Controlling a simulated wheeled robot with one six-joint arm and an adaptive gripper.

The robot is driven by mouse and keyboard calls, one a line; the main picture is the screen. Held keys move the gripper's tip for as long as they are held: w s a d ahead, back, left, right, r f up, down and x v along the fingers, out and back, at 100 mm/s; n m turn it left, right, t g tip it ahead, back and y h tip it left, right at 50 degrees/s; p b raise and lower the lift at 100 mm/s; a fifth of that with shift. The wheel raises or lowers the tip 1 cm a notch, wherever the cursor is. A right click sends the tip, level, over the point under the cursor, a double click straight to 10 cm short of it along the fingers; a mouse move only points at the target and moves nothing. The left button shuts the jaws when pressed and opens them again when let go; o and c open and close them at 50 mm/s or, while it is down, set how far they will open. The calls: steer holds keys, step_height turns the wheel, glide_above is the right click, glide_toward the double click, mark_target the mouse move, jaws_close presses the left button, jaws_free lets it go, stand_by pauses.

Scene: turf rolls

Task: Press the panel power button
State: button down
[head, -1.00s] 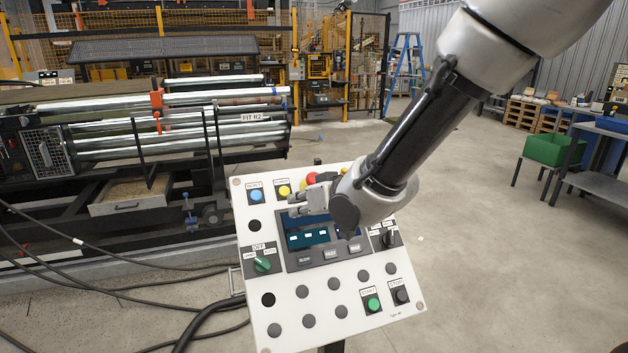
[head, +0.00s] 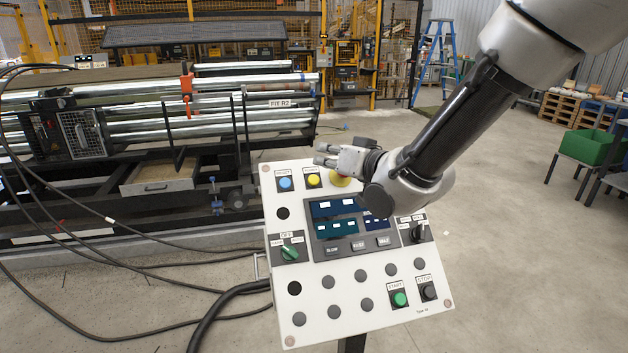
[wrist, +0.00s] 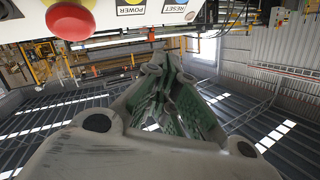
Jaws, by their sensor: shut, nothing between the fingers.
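The white control panel (head: 345,285) stands tilted in front of me. Its yellow button (head: 314,180), under a small label, is near the top edge, right of a blue button (head: 285,183). My gripper (head: 320,154) is shut and empty, pointing left, and appears just above the yellow button in the head view. I cannot tell its distance from the panel. Its fingers (wrist: 170,68) also show in the wrist view.
A red emergency stop (wrist: 70,18) sits beside the POWER label; in the head view only its yellow base (head: 340,181) shows beneath my gripper. The panel also has a dark screen (head: 338,228), a green selector (head: 290,253) and START (head: 399,299). A roller machine (head: 150,120) stands behind.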

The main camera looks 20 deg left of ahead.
steer(key=shift+w+a+f, duration=0.4)
steer(key=shift+w+f, duration=0.25)
steer(key=shift+f, duration=0.25)
steer(key=shift+w+a+f, duration=0.4)
steer(key=shift+w+f, duration=0.25)
steer(key=shift+f, duration=0.3)
steer(key=shift+w+a+f, duration=0.4)
steer(key=shift+w+f, duration=0.25)
steer(key=shift+f, duration=0.25)
steer(key=shift+w+a+f, duration=0.1)
steer(key=shift+w+f, duration=0.1)
steer(key=shift+f, duration=0.1)
steer(key=shift+w+a+f, duration=0.15)
steer(key=shift+w+f, duration=0.1)
steer(key=shift+f, duration=0.1)
stand_by(0.3)
steer(key=shift+s+d+r, duration=0.25)
steer(key=shift+s+r, duration=0.25)
steer(key=shift+r, duration=0.15)
steer(key=s+r, duration=0.1)
steer(key=d+r, duration=0.1)
steer(key=s+r, duration=0.1)
steer(key=r, duration=0.1)
steer(key=shift+s+d, duration=0.35)
